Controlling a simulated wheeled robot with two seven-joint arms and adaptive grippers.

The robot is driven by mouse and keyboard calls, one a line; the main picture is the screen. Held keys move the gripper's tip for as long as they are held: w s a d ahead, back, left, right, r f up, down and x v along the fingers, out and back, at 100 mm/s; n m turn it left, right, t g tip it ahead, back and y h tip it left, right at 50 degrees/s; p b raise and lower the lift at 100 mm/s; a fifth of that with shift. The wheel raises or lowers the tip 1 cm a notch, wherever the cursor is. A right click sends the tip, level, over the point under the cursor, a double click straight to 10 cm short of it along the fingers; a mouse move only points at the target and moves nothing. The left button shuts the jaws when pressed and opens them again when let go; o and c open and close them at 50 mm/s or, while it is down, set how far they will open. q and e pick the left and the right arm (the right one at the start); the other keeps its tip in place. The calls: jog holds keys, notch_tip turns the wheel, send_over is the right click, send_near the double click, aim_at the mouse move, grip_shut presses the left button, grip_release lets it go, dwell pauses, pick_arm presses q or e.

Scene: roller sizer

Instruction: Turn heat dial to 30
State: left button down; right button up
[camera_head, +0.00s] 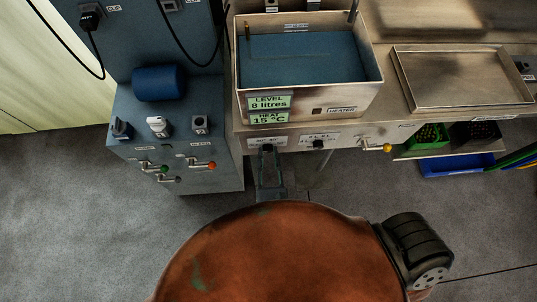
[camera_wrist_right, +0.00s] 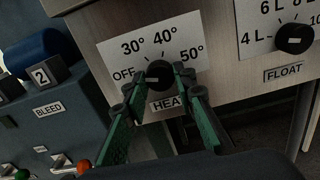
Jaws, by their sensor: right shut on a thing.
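The black heat dial (camera_wrist_right: 160,75) sits on a white plate marked OFF, 30°, 40° and 50° in the right wrist view. A small pale mark on the dial is on its left, on the OFF side, but its exact setting is hard to read. My right gripper (camera_wrist_right: 158,88) has its green-padded fingers on either side of the dial and is shut on it. In the head view my right gripper (camera_head: 268,152) reaches the panel under the tank and hides most of the dial. My left gripper is not in view.
The float dial (camera_wrist_right: 294,39) is to the right on the same panel. A yellow-tipped lever (camera_head: 376,147) is farther right. The blue-grey cabinet (camera_head: 222,170) with knobs and levers, including an orange-tipped lever (camera_head: 203,164), stands left. The metal tank (camera_head: 375,85) is above.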

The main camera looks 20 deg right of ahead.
jog(key=shift+r+m+p, duration=0.1)
jog(key=shift+m+p, duration=0.2)
jog(key=shift+m, duration=0.2)
jog(key=shift+m+p, duration=0.3)
jog(key=shift+m, duration=1.4)
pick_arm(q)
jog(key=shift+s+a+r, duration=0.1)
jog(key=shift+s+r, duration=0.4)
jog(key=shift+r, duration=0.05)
pick_arm(e)
jog(key=m, duration=0.4)
jog(key=shift+m, duration=0.4)
jog(key=o, duration=1.1)
jog(key=shift+o, duration=0.3)
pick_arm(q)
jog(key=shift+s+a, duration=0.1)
